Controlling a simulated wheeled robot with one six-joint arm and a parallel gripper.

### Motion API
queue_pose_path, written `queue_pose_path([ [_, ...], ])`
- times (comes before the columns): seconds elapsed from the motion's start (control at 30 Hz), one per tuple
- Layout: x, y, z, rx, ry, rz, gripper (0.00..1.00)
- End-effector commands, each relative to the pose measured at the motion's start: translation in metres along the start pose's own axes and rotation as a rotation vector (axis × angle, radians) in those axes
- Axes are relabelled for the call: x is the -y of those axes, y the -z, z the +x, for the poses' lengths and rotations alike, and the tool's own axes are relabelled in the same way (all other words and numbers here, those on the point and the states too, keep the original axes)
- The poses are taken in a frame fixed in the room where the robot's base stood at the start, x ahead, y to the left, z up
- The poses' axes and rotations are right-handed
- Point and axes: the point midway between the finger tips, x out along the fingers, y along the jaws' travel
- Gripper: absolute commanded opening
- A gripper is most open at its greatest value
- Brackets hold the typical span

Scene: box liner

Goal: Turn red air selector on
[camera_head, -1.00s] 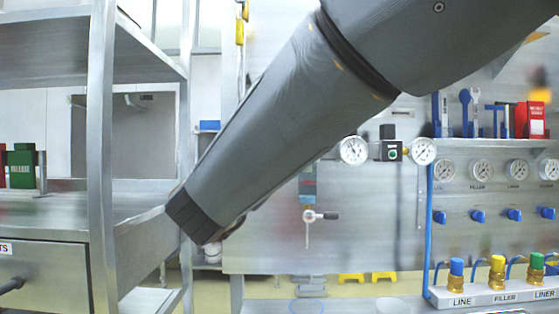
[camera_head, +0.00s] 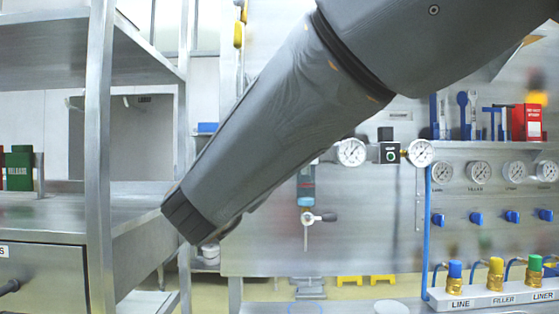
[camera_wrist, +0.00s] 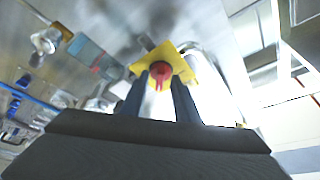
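The red air selector (camera_wrist: 160,71) is a round red knob on a yellow plate (camera_wrist: 178,58) in the wrist view, just beyond my fingertips. My gripper (camera_wrist: 158,88) shows there as two dark fingers, spread apart, one on each side of the knob's lower part as seen. The fingers appear open, with a gap between them; I cannot tell whether either touches the knob. In the head view my arm covers the selector and my gripper.
In the head view, a metal shelf (camera_head: 101,160) stands close on the left. A panel carries gauges (camera_head: 351,152), blue knobs (camera_head: 476,218) and a lever valve (camera_head: 307,217). Coloured LINE, FILLER and LINER connectors (camera_head: 495,274) sit at the lower right.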

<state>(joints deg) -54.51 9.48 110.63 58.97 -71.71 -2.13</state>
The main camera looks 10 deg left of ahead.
Motion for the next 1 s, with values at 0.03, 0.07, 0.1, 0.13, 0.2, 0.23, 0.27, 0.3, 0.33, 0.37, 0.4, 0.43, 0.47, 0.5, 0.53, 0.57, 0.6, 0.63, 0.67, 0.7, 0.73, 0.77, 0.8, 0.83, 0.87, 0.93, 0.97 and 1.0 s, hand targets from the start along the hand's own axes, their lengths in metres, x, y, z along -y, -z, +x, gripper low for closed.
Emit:
queue_pose_path([
  [0.03, 0.000, 0.000, -0.002, 0.000, 0.000, 0.000, 0.28],
  [0.07, 0.000, 0.000, -0.004, 0.001, 0.001, 0.000, 0.28],
  [0.1, 0.000, -0.001, -0.007, 0.001, 0.001, 0.000, 0.28],
  [0.13, 0.000, -0.001, -0.010, 0.001, 0.001, 0.000, 0.28],
  [0.2, 0.001, -0.001, -0.021, 0.003, 0.002, 0.001, 0.28],
  [0.23, 0.000, -0.001, -0.026, 0.003, 0.002, 0.001, 0.28],
  [0.27, 0.000, -0.001, -0.031, 0.002, 0.002, 0.001, 0.28],
  [0.3, 0.001, -0.001, -0.038, 0.003, 0.003, 0.001, 0.28],
  [0.33, 0.001, -0.002, -0.043, 0.003, 0.003, 0.001, 0.28],
  [0.37, 0.000, -0.001, -0.048, 0.003, 0.002, 0.000, 0.28],
  [0.4, 0.000, -0.001, -0.054, 0.003, 0.002, 0.001, 0.28],
  [0.43, 0.001, -0.001, -0.059, 0.003, 0.002, 0.002, 0.28],
  [0.47, 0.001, -0.001, -0.062, 0.003, 0.002, 0.002, 0.28],
  [0.5, 0.000, -0.001, -0.067, 0.002, 0.002, 0.001, 0.28],
  [0.53, 0.000, -0.001, -0.070, 0.002, 0.002, 0.001, 0.28],
  [0.57, 0.000, -0.001, -0.072, 0.003, 0.002, 0.001, 0.28],
  [0.6, 0.000, -0.001, -0.075, 0.002, 0.001, 0.001, 0.28],
  [0.63, 0.000, -0.001, -0.076, 0.002, 0.001, 0.001, 0.28],
  [0.67, 0.000, -0.001, -0.077, 0.001, 0.000, 0.001, 0.28],
  [0.7, 0.000, -0.001, -0.078, 0.001, 0.000, 0.000, 0.28],
  [0.73, 0.000, 0.000, -0.078, 0.000, 0.000, 0.000, 0.28],
  [0.77, 0.000, 0.000, -0.078, 0.000, 0.000, 0.000, 0.28],
  [0.8, 0.000, 0.000, -0.078, 0.000, 0.000, 0.000, 0.28],
  [0.83, 0.000, 0.000, -0.078, 0.000, 0.000, 0.000, 0.28],
  [0.87, 0.000, 0.000, -0.078, 0.000, 0.000, 0.000, 0.28],
  [0.93, 0.000, 0.000, -0.078, 0.000, 0.000, 0.000, 0.28],
  [0.97, 0.000, 0.000, -0.078, 0.001, 0.000, 0.000, 0.28],
  [1.0, 0.000, 0.000, -0.078, 0.001, 0.000, 0.000, 0.28],
])
